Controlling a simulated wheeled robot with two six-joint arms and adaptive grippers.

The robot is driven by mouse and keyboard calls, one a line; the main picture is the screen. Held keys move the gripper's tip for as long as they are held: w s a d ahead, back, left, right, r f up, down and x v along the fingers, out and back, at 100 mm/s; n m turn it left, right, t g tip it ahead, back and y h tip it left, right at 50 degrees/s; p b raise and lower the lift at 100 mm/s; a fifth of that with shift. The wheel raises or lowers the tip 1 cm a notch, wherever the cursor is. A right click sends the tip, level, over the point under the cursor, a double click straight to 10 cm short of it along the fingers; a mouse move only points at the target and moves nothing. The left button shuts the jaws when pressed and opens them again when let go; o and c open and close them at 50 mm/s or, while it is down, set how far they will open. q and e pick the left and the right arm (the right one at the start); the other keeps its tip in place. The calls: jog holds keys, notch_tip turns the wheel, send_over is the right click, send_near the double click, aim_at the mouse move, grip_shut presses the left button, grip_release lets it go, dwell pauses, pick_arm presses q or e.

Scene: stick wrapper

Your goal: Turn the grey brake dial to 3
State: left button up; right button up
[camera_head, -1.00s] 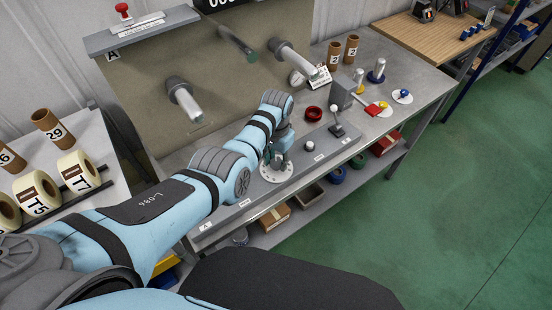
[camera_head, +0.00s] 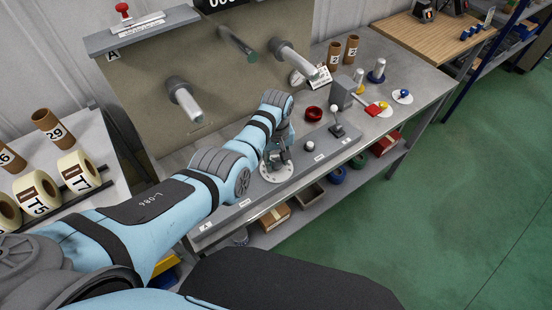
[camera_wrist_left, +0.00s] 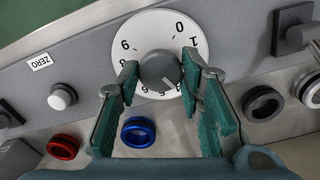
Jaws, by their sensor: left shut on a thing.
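The grey brake dial (camera_wrist_left: 158,70) sits at the centre of a round white plate with black numbers (camera_wrist_left: 160,22) on the grey panel. In the wrist view its knob stands between the two teal finger pads of my left gripper (camera_wrist_left: 160,76), which is shut on it. The fingers and knob cover part of the number ring, and I cannot clearly read where the dial points. In the head view, my left gripper (camera_head: 276,157) is down at the white plate (camera_head: 277,177), and the knob is hidden. My right gripper is not in view.
On the panel, a white button (camera_wrist_left: 62,96) sits near a ZERO label (camera_wrist_left: 40,63). A blue ring (camera_wrist_left: 138,131), a red ring (camera_wrist_left: 63,147) and a dark ring (camera_wrist_left: 262,102) lie close by. A lever with a white knob (camera_head: 335,110) stands to the right in the head view.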

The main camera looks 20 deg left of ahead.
aim_at(277, 162)
pick_arm(q)
jog(key=shift+s+f+n, duration=0.1)
jog(key=shift+n, duration=1.5)
jog(key=o, duration=1.2)
jog(key=shift+c, duration=0.2)
notch_tip(277, 162, up, 12)
jog(key=shift+w, duration=0.2)
